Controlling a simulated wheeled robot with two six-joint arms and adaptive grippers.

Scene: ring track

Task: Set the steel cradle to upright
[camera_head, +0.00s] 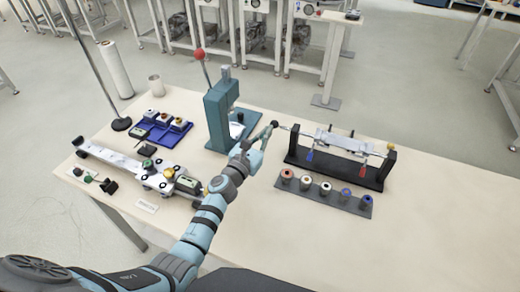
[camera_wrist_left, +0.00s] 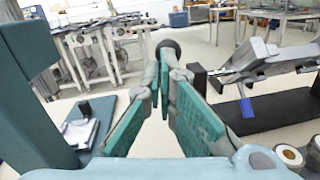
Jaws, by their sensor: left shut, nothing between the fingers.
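The steel cradle (camera_head: 335,142) hangs on a shaft between two black posts on a black base (camera_head: 330,172), right of centre. Its plate looks tilted in the left wrist view (camera_wrist_left: 265,62); the exact angle is hard to tell. A red tab and a blue tab hang below it. A round black knob (camera_head: 275,124) is at the shaft's left end. My left gripper (camera_head: 266,133) is shut and empty at the knob. In the left wrist view the knob (camera_wrist_left: 168,46) shows just past the fingertips (camera_wrist_left: 164,75); I cannot tell whether they touch. My right gripper is not in view.
A teal press (camera_head: 218,115) with a red-tipped lever stands just left of my gripper. A grey strip (camera_head: 325,193) with several rollers lies in front of the cradle. A blue tray (camera_head: 160,130) and a steel rail fixture (camera_head: 115,158) are at left. The right table area is clear.

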